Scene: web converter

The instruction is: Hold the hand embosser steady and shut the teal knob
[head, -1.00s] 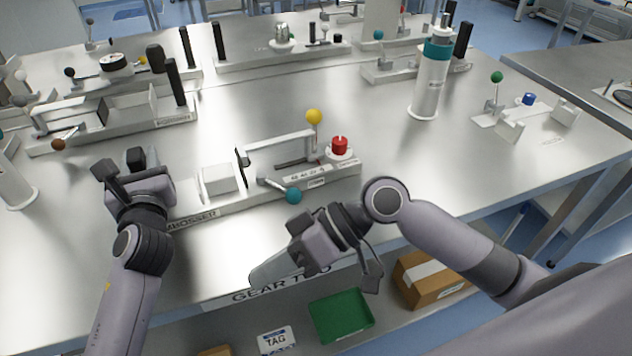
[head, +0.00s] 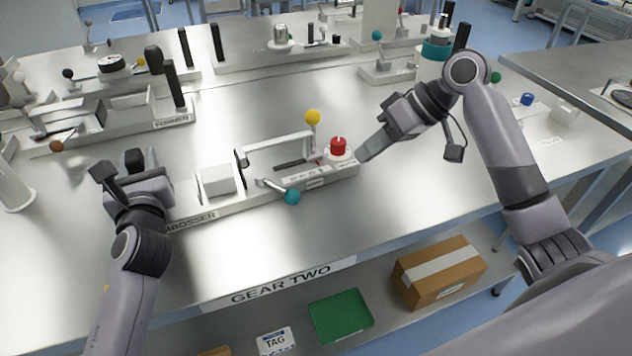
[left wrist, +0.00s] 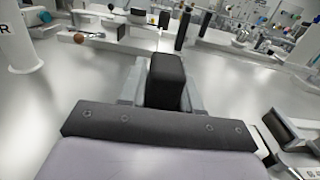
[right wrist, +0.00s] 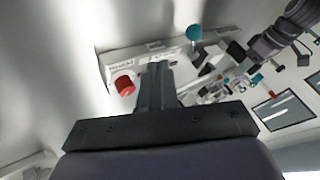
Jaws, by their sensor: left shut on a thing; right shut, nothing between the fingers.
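The hand embosser (head: 240,202) is a long grey base on the table's front part, with a white block, a yellow ball and a red button (head: 338,147). Its teal knob (head: 292,196) sits on a short lever at the front side, pointing forward and right. It also shows in the right wrist view (right wrist: 194,33). My left gripper (head: 135,165) is shut on the black post (left wrist: 167,80) at the embosser's left end. My right gripper (head: 366,156) is shut and empty, just right of the embosser's right end near the red button, apart from the teal knob.
Another fixture with a brown knob (head: 56,146) stands behind on the left, and a white cylinder (head: 14,190) at far left. A teal-banded cylinder (head: 436,50) stands at the back right, partly behind my right arm. The table in front of the embosser is clear.

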